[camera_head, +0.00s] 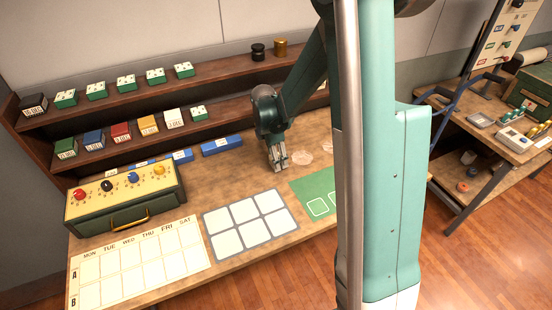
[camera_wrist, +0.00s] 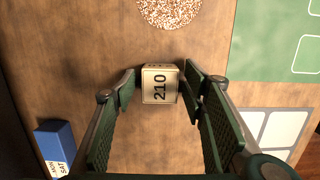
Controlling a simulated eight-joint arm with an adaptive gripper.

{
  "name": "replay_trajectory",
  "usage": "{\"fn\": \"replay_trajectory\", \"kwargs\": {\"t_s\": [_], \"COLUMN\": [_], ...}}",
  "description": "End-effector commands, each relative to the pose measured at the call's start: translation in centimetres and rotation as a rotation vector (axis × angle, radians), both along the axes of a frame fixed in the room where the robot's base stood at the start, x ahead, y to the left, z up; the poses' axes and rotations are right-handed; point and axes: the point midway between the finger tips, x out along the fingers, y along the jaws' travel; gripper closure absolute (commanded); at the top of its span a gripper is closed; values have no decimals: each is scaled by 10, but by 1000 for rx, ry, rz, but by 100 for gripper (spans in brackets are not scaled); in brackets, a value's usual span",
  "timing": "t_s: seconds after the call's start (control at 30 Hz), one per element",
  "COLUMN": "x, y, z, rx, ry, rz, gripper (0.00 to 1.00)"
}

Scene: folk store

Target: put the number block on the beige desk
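The number block (camera_wrist: 160,86), cream with "210" in dark digits, stands on a brown wooden top in the wrist view. My gripper (camera_wrist: 161,82) has its two fingers on either side of the block, with a narrow gap showing on each side. In the head view my gripper (camera_head: 279,160) points down at the back middle of the beige-brown desk (camera_head: 232,172); I cannot make the block out clearly there. A second brown-topped desk (camera_head: 470,130) stands at the right.
A white calendar board (camera_head: 135,262), a grey grid card (camera_head: 247,224) and a green mat (camera_head: 312,190) lie on the desk. A green box with coloured knobs (camera_head: 125,195) is at left. Shelves with small boxes (camera_head: 120,132) rise behind. A blue block (camera_wrist: 55,145) is at lower left.

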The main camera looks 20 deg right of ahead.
Motion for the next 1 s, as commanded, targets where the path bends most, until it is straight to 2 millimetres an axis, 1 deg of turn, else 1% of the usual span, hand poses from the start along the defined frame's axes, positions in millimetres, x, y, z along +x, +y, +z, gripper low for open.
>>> {"fn": "replay_trajectory", "kwargs": {"t_s": [0.27, 0.47, 0.67, 1.0], "x": [0, 0, 0, 0], "y": [0, 1, 4, 11], "z": [1, 9, 29, 79], "rx": [0, 0, 0, 0], "ry": [0, 0, 0, 0], "rz": [0, 0, 1, 1], "gripper": [57, 57, 57, 57]}}
